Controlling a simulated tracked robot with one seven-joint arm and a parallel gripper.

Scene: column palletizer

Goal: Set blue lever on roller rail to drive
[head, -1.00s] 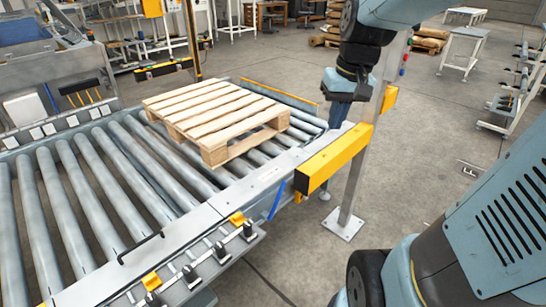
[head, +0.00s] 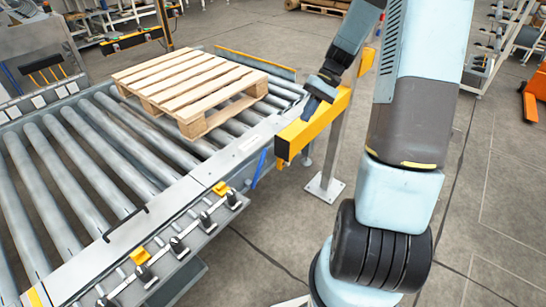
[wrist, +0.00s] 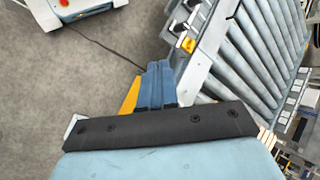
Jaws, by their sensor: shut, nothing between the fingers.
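The blue lever (head: 259,167) hangs below the edge of the roller rail (head: 225,168), left of the yellow beam's near end. It is slightly tilted, with its lower end to the left. My gripper (head: 309,108) is up and to the right of the lever, apart from it, over or beside the yellow beam. In the wrist view my gripper (wrist: 159,66) has its blue fingers together with nothing between them. I cannot make out the lever in the wrist view; the fingers and the gripper body may hide it.
The yellow beam (head: 312,128) on a grey post (head: 328,165) stands close to my gripper. A wooden pallet (head: 190,85) lies on the rollers (head: 75,155). Several small black-knobbed fittings line the rail's near side. The floor (head: 270,225) in front of the rail is clear.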

